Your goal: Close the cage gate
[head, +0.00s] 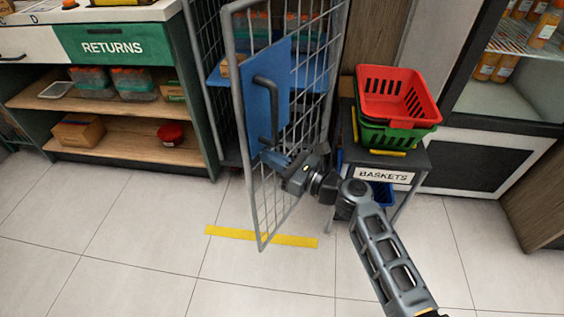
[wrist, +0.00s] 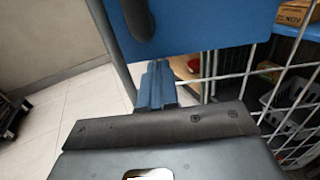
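The cage gate (head: 258,190) is a grey wire-mesh door standing open, swung out from the cage towards me. It carries a blue panel (head: 267,90) with a dark upright bar handle (head: 266,110). My gripper (head: 275,160) is at the panel's lower edge, just below the handle. In the wrist view its blue fingers (wrist: 157,84) lie close together with nothing seen between them. The handle (wrist: 138,18) shows above them, outside the fingers. Whether the fingers touch the gate I cannot tell.
A yellow floor strip (head: 225,232) lies under the gate's lower edge. A baskets stand (head: 383,177) holding red and green baskets (head: 398,95) is close on the right. The returns counter (head: 110,45) stands left. The tiled floor in front is clear.

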